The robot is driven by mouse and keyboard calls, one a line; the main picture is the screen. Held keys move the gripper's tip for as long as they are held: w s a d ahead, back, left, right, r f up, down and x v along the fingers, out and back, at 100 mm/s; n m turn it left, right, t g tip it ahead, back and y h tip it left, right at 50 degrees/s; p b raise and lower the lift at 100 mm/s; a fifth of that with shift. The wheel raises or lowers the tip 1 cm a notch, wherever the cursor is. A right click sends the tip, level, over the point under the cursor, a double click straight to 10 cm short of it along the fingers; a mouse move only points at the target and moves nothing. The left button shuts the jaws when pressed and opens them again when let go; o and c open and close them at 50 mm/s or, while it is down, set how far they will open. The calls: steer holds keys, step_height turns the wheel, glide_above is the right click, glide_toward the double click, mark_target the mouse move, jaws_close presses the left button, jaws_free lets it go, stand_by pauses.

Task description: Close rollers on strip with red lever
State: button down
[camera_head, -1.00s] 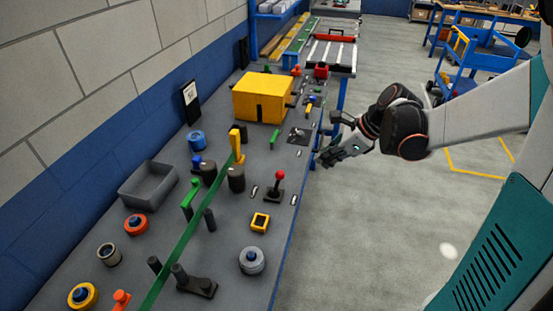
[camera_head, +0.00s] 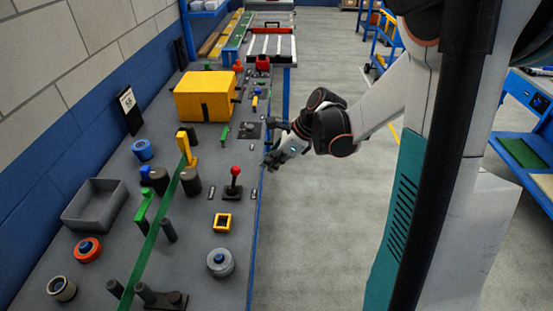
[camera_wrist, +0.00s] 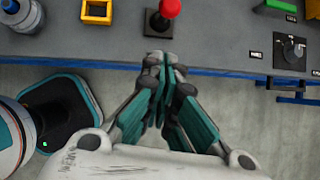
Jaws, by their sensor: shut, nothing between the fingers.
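The red lever (camera_head: 235,171), a red ball on a short stem and black base, stands upright near the panel's right edge. It also shows at the top of the wrist view (camera_wrist: 169,9). The green strip (camera_head: 158,234) runs lengthwise along the panel. Dark rollers (camera_head: 190,181) stand beside it near a yellow upright piece (camera_head: 188,147); whether they touch the strip is unclear. My gripper (camera_head: 269,163) is shut and empty by the panel's edge, right of the lever. In the wrist view its fingertips (camera_wrist: 161,60) lie just below the lever's base, apart from the ball.
A yellow square frame (camera_head: 222,222) and a grey round spool (camera_head: 221,262) sit nearer on the panel. A black knob plate (camera_head: 249,130) and a yellow box (camera_head: 205,96) stand farther back. A grey bin (camera_head: 95,205) is at left. Open floor lies right.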

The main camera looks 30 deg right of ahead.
mark_target(233, 169)
steer(key=w+a+f+b, duration=0.2)
steer(key=w+a+f, duration=0.1)
steer(key=a+f, duration=0.1)
steer(key=shift+w+a, duration=0.3)
steer(key=shift+w, duration=0.1)
steer(key=shift+r, duration=0.1)
steer(key=a+p, duration=0.1)
steer(key=w+a+r+g+h, duration=0.1)
steer(key=a+h+p, duration=0.1)
steer(key=shift+w+r+g+p, duration=0.25)
steer(key=shift+r+g+p, duration=0.05)
steer(key=shift+r+p, duration=0.05)
steer(key=shift+w+a+r+g+h+p, duration=0.15)
steer(key=shift+w+a+h, duration=0.15)
steer(key=shift+a+h, duration=0.15)
steer(key=shift+w+a+f+g+h+p, duration=0.1)
steer(key=shift+w+a+g+h+p, duration=0.05)
steer(key=shift+w+a+h, duration=0.25)
steer(key=shift+s+d, duration=0.15)
steer(key=shift+s, duration=0.05)
steer(key=shift+r, duration=0.1)
